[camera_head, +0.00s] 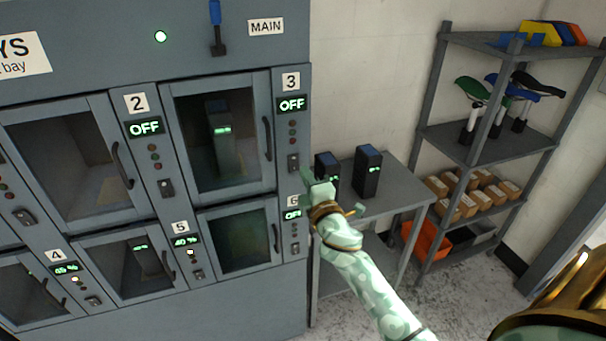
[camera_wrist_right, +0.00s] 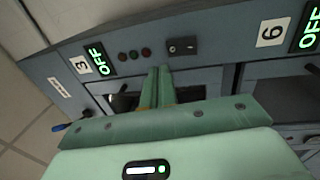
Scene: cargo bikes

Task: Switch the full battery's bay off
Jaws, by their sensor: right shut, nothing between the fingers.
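Bay 3 (camera_head: 220,130) has a closed glass door with a battery (camera_head: 221,140) inside that shows green lights. Its display (camera_head: 292,104) reads OFF, and its small lights look dark. Its rocker switch (camera_head: 293,162) is on the panel below the display; the switch also shows in the right wrist view (camera_wrist_right: 183,46). My right gripper (camera_head: 308,178) is shut and empty, just in front of the panel near this switch. In the right wrist view its fingers (camera_wrist_right: 160,82) are together, with the switch beyond their tips; contact cannot be told. My left gripper is not in view.
Bay 2 (camera_head: 144,127) and bay 6 (camera_head: 292,215) read OFF; bay 4 (camera_head: 65,268) and bay 5 (camera_head: 186,240) show percentages. Two batteries (camera_head: 367,172) stand on a grey table (camera_head: 400,190) right of the cabinet. A shelf rack (camera_head: 490,140) stands farther right. Door handles (camera_head: 267,138) protrude.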

